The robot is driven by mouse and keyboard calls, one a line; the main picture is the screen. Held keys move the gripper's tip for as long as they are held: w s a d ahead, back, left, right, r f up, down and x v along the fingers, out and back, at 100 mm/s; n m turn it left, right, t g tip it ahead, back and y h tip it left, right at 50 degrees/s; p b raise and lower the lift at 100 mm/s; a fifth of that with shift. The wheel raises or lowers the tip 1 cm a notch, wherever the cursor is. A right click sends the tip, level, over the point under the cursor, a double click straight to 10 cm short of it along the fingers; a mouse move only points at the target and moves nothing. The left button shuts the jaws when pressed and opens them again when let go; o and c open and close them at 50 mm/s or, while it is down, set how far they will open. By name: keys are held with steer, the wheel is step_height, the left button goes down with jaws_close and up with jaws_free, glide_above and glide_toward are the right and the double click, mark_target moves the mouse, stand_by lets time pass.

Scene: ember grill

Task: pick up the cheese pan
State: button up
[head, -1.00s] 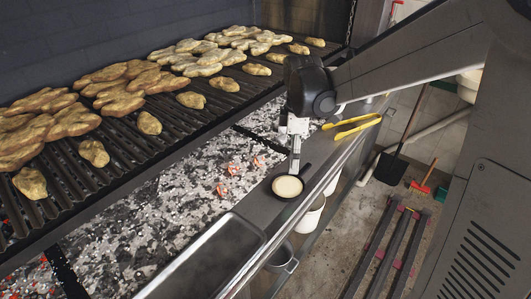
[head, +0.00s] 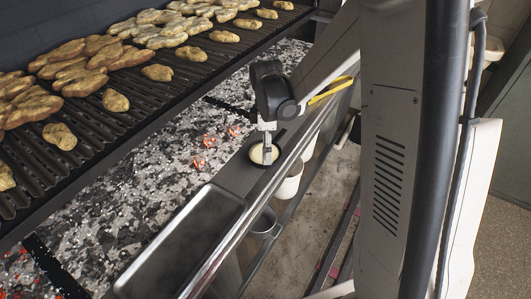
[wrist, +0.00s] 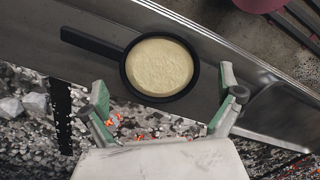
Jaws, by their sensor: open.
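The cheese pan is a small round black pan with pale yellow cheese in it, and it lies on the grill's metal front ledge. In the wrist view the cheese pan (wrist: 162,66) is at the upper middle, its black handle pointing left. In the head view the cheese pan (head: 257,154) is partly hidden behind my gripper (head: 268,152). In the wrist view my gripper (wrist: 165,108) is open, with green-padded fingers apart on either side of the pan's near edge. Nothing is between the fingers' pads, and I cannot tell whether they touch the pan.
Glowing embers (head: 150,190) lie behind the ledge, under a grate (head: 120,125) with several pieces of meat. A metal tray (head: 185,245) sits on the ledge at the near side. Yellow tongs (head: 330,90) lie farther along it. White buckets (head: 290,183) hang below the front rail.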

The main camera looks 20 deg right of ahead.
steer(key=shift+w+f, duration=0.1)
steer(key=shift+f, duration=1.6)
steer(key=shift+c, duration=0.5)
steer(key=c, duration=1.4)
